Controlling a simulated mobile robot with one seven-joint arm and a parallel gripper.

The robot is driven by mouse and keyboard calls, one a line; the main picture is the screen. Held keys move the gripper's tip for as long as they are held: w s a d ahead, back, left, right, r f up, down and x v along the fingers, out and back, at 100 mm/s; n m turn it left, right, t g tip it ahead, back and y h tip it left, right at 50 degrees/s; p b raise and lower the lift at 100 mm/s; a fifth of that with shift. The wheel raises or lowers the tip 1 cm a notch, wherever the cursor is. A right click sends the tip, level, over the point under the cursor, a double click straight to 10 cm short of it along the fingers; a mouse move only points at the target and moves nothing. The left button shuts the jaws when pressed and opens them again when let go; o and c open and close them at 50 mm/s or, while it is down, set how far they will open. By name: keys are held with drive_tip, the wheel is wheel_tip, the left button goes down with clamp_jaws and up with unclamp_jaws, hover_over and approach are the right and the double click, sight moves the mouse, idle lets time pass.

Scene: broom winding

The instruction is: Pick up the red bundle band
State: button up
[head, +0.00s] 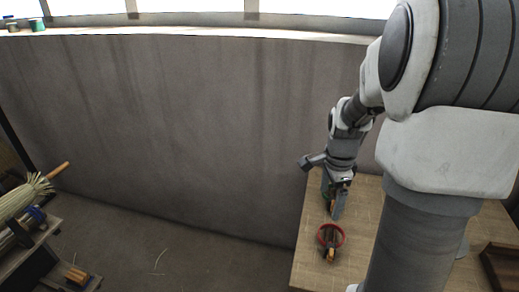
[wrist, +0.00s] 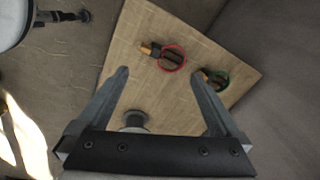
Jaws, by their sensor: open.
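The red bundle band (head: 343,237) is a ring lying on the wooden tabletop (head: 308,245). A dark tool with an orange-brown end lies across or within the ring; which I cannot tell. In the wrist view the red band (wrist: 184,56) is ahead of my gripper (wrist: 161,77), between the lines of the two fingers and nearer the right one. My gripper is open with nothing between its fingers. In the head view my gripper (head: 338,203) is above the table, farther back than the red band, and apart from it.
A green band (wrist: 228,80) with a similar dark tool lies near the right fingertip, partly hidden by my gripper in the head view. A round dark piece (wrist: 135,120) shows between the fingers. A broom (head: 25,195) lies at far left. A wall stands behind.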

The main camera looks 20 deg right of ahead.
drive_tip(key=d+f+m+g, duration=0.1)
drive_tip(key=d+f+m, duration=0.3)
drive_tip(key=d+f, duration=0.15)
approach(331, 249)
drive_tip(key=shift+m+y, duration=0.3)
drive_tip(key=shift+y, duration=0.1)
drive_tip(key=f, duration=0.1)
drive_tip(key=d+f, duration=0.1)
drive_tip(key=f, duration=0.1)
drive_tip(key=w+f, duration=0.1)
drive_tip(key=f, duration=0.1)
drive_tip(key=shift+d, duration=0.25)
drive_tip(key=shift+s+a+f+b, duration=0.1)
drive_tip(key=shift+s+f+b, duration=0.1)
drive_tip(key=shift+f, duration=1.3)
drive_tip(key=shift+s+f+b, duration=0.1)
drive_tip(key=shift+f+b, duration=0.05)
drive_tip(key=shift+f, duration=1.35)
